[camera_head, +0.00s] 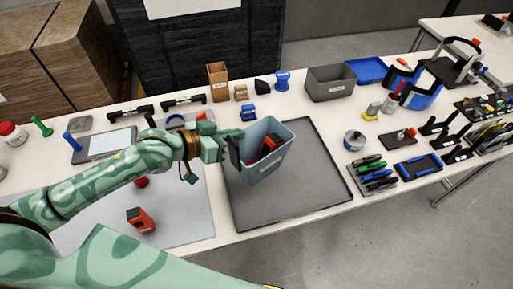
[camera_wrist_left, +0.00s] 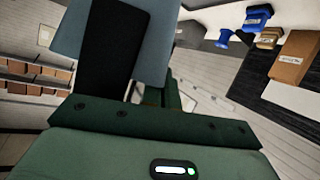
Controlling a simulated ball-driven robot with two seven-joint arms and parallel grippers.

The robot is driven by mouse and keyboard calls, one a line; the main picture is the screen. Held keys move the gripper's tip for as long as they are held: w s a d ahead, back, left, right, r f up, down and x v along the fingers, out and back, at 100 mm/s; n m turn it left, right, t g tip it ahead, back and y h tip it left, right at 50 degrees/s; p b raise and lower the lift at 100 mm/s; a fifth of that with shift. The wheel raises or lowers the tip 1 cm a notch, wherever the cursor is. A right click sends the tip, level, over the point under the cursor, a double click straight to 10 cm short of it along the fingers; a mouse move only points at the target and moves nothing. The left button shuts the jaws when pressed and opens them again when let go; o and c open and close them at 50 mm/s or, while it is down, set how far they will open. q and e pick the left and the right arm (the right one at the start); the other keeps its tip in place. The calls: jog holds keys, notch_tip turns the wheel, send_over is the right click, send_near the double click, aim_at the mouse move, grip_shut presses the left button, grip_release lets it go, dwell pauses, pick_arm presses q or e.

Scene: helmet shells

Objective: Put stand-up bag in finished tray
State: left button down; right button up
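My left gripper (camera_head: 230,147) is at the left side of a blue-grey open bin (camera_head: 263,167) and appears shut on its wall. The bin is tilted above the dark grey mat or shallow tray (camera_head: 310,190), with a red-and-black item (camera_head: 268,147) inside. In the left wrist view, a dark finger (camera_wrist_left: 113,45) lies against the bin's blue-grey wall (camera_wrist_left: 153,50). A red item with a dark top (camera_head: 140,220) lies on the light mat; I cannot tell whether either red item is the stand-up bag. No tray label for finished is readable. My right gripper is not in view.
A grey labelled bin (camera_head: 331,83) and blue tray (camera_head: 368,70) stand at the back. A brown box (camera_head: 218,82) and small blue parts (camera_head: 248,113) stand behind the held bin. Pens (camera_head: 375,175) and a blue-rimmed tray (camera_head: 418,166) are right. The dark mat's right part is clear.

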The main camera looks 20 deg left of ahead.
pick_arm(q)
jog(key=w+d+f, duration=0.1)
jog(key=f, duration=0.1)
jog(key=w+d+f+b, duration=0.1)
jog(key=w, duration=0.1)
jog(key=w+d+f+b, duration=0.1)
jog(key=w+f, duration=0.1)
jog(key=shift+f, duration=0.35)
jog(key=f, duration=0.1)
jog(key=f+b, duration=0.2)
jog(key=f, duration=0.1)
jog(key=shift+w+d+f, duration=0.1)
jog(key=shift+w+d, duration=0.05)
jog(key=shift+w, duration=0.2)
jog(key=c, duration=1.7)
grip_release()
jog(key=shift+s, duration=0.1)
jog(key=p, duration=0.3)
send_near(252, 137)
jog(key=f, duration=0.2)
jog(key=a+f, duration=0.1)
jog(key=f, duration=0.2)
jog(key=shift+a, duration=0.15)
